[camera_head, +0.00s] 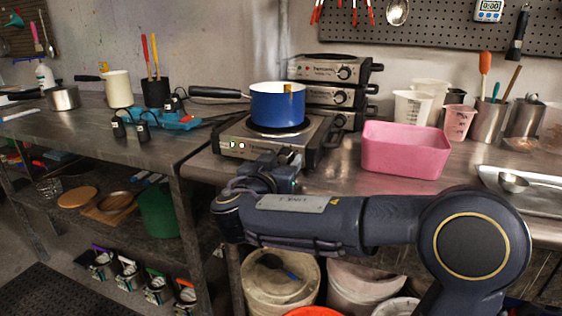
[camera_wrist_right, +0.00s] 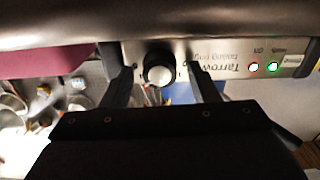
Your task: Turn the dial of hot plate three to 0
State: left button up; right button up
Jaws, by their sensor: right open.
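A hot plate (camera_head: 232,146) with a steel front stands near the bench's front edge, with a blue pot (camera_head: 277,108) on top. Its black dial with a light face (camera_wrist_right: 159,69) shows upside down in the right wrist view, beside a printed label and two lit lamps, one red and one green. My right gripper (camera_wrist_right: 163,78) is open, with one finger on each side of the dial; whether they touch it I cannot tell. In the head view my right gripper (camera_head: 284,160) is in front of the hot plate and partly hides the dial. The dial's setting is unreadable. My left gripper is out of view.
More hot plates with dials (camera_head: 344,72) are stacked behind. A pink tub (camera_head: 404,151) stands close on the right, beside beakers and a metal tray (camera_head: 540,197). Buckets stand below the bench.

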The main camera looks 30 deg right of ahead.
jog(key=shift+c, duration=0.4)
jog(key=c, duration=0.9)
jog(key=shift+f, duration=0.1)
